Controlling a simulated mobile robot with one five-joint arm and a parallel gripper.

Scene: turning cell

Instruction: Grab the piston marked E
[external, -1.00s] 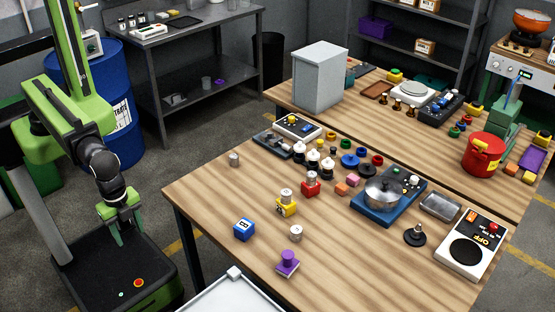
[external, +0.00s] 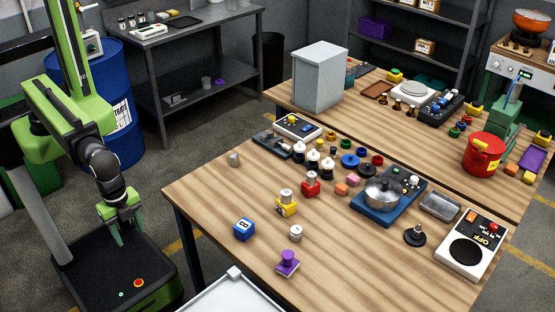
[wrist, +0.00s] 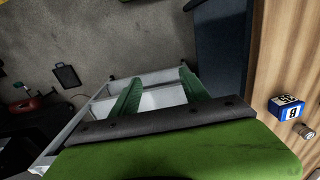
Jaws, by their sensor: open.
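Several small silver pistons stand on the near wooden table. My gripper (external: 128,240) is open and empty, hanging left of the table above my base. In the wrist view my gripper (wrist: 158,88) has its green fingers apart with nothing between them. A silver piston (wrist: 306,131) shows at the right edge there.
A blue lettered cube (external: 244,229) and a purple knobbed piece (external: 288,262) stand near the table's front. A blue hotplate with a pot (external: 384,191) is farther right. A white tray (external: 232,292) is at the bottom. The table's left side is mostly clear.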

